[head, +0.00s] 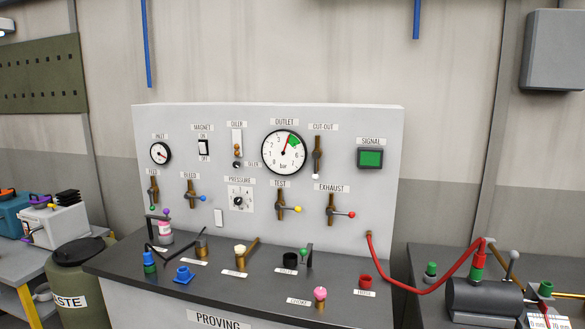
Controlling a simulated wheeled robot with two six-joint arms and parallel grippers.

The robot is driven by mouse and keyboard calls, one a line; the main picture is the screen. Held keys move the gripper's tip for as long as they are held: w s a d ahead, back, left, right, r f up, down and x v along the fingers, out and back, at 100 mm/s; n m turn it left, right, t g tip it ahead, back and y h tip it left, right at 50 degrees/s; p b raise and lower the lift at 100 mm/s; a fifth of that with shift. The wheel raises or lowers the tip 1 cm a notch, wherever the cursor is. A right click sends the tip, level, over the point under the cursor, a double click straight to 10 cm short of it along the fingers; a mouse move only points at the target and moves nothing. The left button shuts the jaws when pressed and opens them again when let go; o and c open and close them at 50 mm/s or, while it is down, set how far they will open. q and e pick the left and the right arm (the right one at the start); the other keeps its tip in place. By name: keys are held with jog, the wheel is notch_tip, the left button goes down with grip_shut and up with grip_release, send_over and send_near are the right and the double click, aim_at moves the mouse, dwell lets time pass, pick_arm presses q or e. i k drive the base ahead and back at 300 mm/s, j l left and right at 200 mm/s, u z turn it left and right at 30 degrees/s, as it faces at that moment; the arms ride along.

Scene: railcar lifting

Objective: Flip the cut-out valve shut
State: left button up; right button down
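The cut-out valve (317,157) is on the upper right of the grey upright panel (365,125), under its CUT-OUT label. It is a brass valve on a short vertical pipe. Its lever hangs straight down, in line with the pipe, with a white knob (315,176) at the low end. The outlet gauge (284,152) is just to its left, its needle pointing up and slightly right towards the green sector. Neither of my grippers is in the head view.
The test valve (281,209) and exhaust valve (332,214) sit below, levers pointing right. A green signal lamp (370,158) is to the right. The bench top (215,285) holds several small fittings. A red hose (415,288) loops off the panel's right side. The space before the cut-out valve is clear.

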aim_at(316, 155)
jog(key=i+j, duration=1.15)
jog(key=j+u, duration=0.05)
jog(key=j, duration=0.05)
